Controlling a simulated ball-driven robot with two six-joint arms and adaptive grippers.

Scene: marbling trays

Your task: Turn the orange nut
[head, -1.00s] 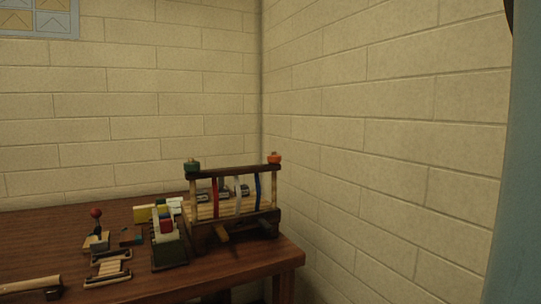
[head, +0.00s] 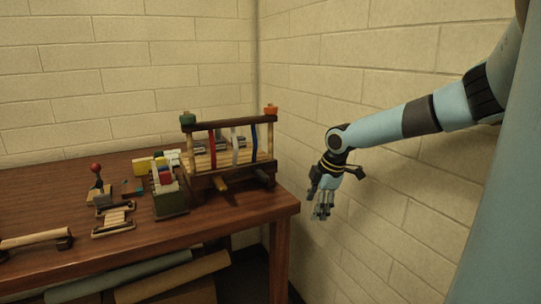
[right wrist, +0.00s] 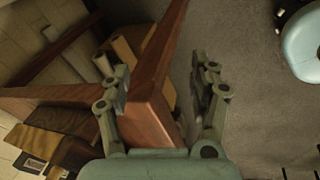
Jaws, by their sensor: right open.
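The orange nut (head: 270,110) sits on top of the right post of a wooden frame (head: 216,125) at the table's right end. A green nut (head: 187,118) sits on the left post. Red, white and blue strips hang from the frame's dark top bar. My right gripper (head: 322,212) is open and empty, pointing down to the right of the table and lower than the nut. In the right wrist view its fingers (right wrist: 160,95) stand apart, with the table's corner seen beyond them. The nut cannot be made out there. My left gripper is not in view.
The wooden table (head: 240,222) carries a box of coloured pieces (head: 170,200), a red-knobbed tool (head: 96,170) and a wooden-handled roller (head: 35,238). Rolls (head: 170,275) lie below it. A block wall (head: 400,200) stands close on the right.

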